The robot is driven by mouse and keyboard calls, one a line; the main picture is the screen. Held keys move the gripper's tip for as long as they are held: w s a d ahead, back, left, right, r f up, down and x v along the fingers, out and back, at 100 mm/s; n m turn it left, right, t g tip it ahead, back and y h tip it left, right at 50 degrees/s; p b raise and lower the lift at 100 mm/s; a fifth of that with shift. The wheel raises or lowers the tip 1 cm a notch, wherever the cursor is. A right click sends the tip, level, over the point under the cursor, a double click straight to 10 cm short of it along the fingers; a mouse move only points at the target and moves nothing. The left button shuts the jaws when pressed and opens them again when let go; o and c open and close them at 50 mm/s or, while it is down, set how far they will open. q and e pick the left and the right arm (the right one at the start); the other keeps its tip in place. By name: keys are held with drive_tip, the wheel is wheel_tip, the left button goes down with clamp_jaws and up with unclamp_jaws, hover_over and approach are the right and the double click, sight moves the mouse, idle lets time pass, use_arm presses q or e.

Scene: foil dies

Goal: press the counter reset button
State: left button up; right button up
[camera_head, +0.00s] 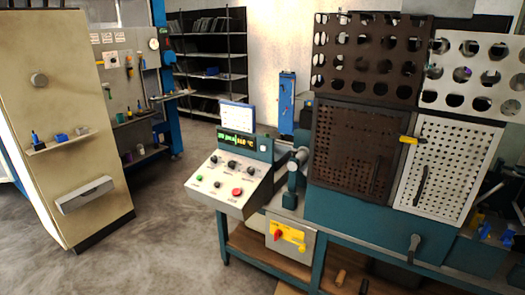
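A grey control panel (228,178) stands at the middle of the view, on the left end of the teal machine. It bears a green button (200,179), a red button (237,191) and several dark knobs or buttons. The labels are too small to read, so I cannot tell which one is the counter reset button. A display with green characters (236,139) sits above the panel, under a white and blue sign (237,115). Neither of my grippers is in view, and nothing covers the panel.
The teal machine bench (372,229) with perforated plates (457,170) fills the right side. A yellow box with a red switch (288,238) is below the panel. A beige cabinet (58,110) stands at left. The grey floor (150,240) between is clear.

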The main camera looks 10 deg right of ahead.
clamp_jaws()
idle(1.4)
